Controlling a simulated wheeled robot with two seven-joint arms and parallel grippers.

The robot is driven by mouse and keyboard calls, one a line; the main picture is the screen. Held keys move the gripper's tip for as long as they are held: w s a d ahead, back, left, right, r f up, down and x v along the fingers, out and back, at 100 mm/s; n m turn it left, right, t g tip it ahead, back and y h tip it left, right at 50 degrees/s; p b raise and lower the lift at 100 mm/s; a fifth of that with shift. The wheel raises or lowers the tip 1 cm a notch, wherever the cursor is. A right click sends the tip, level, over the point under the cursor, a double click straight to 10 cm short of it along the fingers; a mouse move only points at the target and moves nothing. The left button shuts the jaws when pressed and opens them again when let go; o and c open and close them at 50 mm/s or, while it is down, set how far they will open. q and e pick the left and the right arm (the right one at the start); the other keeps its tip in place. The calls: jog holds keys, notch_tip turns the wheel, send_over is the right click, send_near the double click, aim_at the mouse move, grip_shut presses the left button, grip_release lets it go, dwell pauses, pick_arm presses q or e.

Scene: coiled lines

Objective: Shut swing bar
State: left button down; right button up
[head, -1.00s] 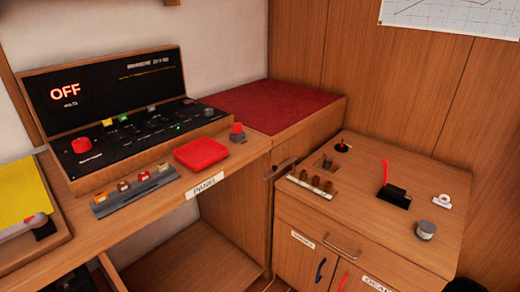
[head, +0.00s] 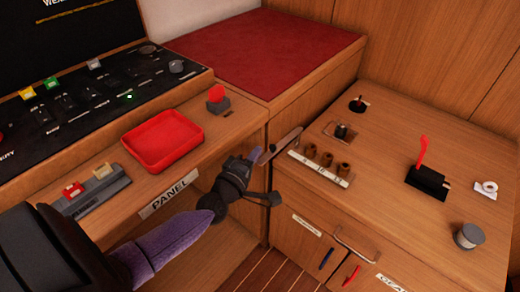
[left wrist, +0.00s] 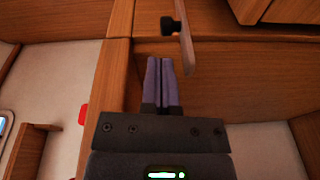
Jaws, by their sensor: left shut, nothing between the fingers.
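The swing bar (head: 282,144) is a short flat wooden bar at the gap between the panel desk and the drawer cabinet. It sticks out at a slant beside the cabinet's left edge. In the left wrist view the bar (left wrist: 186,45) hangs by a dark round pivot, ahead and slightly right of my fingertips. My left gripper (head: 257,155) is shut and empty, with its purple fingers close to the bar's near end. The fingers (left wrist: 161,64) also show in the left wrist view; I cannot tell whether they touch the bar. My right gripper is not in view.
A red tray (head: 164,141) and a red-topped knob (head: 217,98) are on the desk left of my gripper. The cabinet top holds a row of brown pegs (head: 326,160), a red lever (head: 422,152) and a grey cylinder (head: 468,236). A wire handle (head: 356,243) projects from the cabinet front.

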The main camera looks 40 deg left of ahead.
aim_at(282, 142)
pick_arm(q)
jog(key=shift+w+a, duration=0.15)
jog(key=shift+w, duration=1.05)
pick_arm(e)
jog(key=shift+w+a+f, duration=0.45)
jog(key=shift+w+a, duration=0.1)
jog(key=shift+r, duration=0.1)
